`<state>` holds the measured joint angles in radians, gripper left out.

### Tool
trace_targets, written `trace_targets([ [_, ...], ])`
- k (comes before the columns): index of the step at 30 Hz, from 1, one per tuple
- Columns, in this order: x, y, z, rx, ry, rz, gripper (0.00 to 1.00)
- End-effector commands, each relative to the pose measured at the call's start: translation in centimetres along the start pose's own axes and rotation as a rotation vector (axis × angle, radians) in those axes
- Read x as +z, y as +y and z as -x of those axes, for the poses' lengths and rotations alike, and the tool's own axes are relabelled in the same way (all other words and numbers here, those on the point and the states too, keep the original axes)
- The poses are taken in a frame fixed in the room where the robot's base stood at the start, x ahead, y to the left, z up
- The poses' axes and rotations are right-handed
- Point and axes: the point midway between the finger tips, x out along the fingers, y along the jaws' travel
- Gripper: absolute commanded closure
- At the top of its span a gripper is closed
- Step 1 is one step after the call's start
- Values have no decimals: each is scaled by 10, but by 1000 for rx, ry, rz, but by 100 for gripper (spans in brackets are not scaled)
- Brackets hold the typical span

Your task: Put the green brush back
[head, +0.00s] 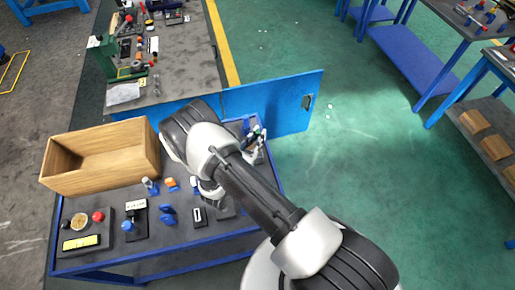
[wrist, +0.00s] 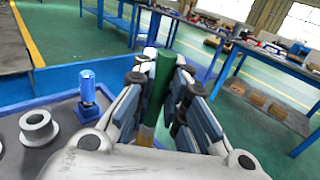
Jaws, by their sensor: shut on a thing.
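My gripper (wrist: 160,82) is shut on the green brush (wrist: 163,80) in the wrist view. The brush stands nearly upright between the finger pads. Its upper part is green and a tan part (wrist: 146,134) shows lower down; its lower end is hidden by the gripper. In the head view my arm covers most of the gripper, and only its finger end (head: 257,142) shows past the forearm, near the right edge of the workbench. I cannot tell which place on the bench belongs to the brush.
The blue-edged workbench (head: 180,236) carries an open wooden box (head: 100,180) at left and several small stands and parts in front. A blue cylinder (wrist: 87,88) and a pale ring (wrist: 37,127) stand left of my gripper. Green floor (head: 350,150) lies clear to the right.

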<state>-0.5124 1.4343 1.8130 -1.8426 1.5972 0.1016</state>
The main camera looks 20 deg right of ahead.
Motion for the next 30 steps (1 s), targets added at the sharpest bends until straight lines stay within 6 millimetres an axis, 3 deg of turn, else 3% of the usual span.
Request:
trace_targets([
  [1, -10, 0, 0, 0, 0, 1, 100],
  [8, -25, 0, 0, 0, -1, 0, 100],
  [15, -60, 0, 0, 0, -1, 0, 100],
  [28, -66, 0, 0, 0, -1, 0, 100],
  [29, -66, 0, 0, 0, -1, 0, 86],
  [30, -65, 0, 0, 0, -1, 0, 83],
])
